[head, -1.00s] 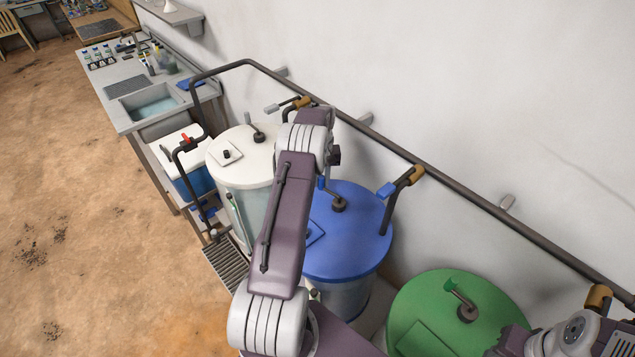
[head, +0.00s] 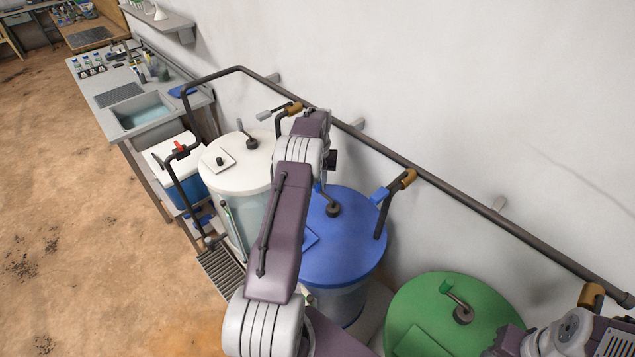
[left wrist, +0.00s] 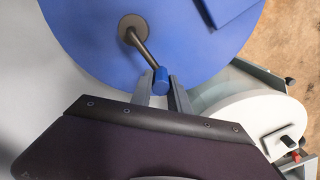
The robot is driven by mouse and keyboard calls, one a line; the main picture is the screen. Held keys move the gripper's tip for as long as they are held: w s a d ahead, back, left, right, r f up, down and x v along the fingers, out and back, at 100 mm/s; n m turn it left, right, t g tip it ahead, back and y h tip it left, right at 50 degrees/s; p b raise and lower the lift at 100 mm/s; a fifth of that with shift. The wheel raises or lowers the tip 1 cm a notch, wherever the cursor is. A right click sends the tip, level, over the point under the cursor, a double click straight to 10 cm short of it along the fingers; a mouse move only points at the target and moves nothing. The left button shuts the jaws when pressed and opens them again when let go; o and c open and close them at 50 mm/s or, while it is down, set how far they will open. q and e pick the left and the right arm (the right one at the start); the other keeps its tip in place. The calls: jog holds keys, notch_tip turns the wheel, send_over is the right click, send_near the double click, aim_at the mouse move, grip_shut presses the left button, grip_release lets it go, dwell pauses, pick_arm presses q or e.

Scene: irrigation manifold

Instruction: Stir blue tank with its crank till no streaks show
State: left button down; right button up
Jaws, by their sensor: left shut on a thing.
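The blue tank (head: 350,255) stands in the middle of the row in the head view, its blue lid partly behind my left arm. Its crank (head: 333,210) has a dark hub and a bent arm pointing up and left. In the left wrist view the crank arm (left wrist: 143,46) ends in a blue knob (left wrist: 161,75). My left gripper (left wrist: 161,85) is shut on this knob, one finger on each side. In the head view my arm mostly hides the grip. The tank's lower wall shows only in part, and I cannot make out streaks. My right gripper is not in view.
A white tank (head: 240,180) stands to the left and a green tank (head: 445,300) to the right, both with cranks. A dark pipe (head: 450,195) with valves runs along the wall behind. A sink bench (head: 125,100) stands at upper left. The floor at left is open.

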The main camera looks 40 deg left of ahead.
pick_arm(q)
jog(key=c, duration=1.3)
grip_release()
jog(key=shift+s+d+f, duration=0.2)
jog(key=shift+d+f, duration=0.1)
jog(key=shift+f, duration=0.05)
jog(key=shift+o, duration=0.2)
jog(key=shift+w+r, duration=0.1)
jog(key=shift+w, duration=0.1)
jog(key=shift+w+r, duration=0.1)
jog(key=shift+r, duration=0.05)
notch_tip(320, 180, up, 9)
jog(key=shift+d+f+b, duration=0.1)
jog(key=shift+b, duration=0.55)
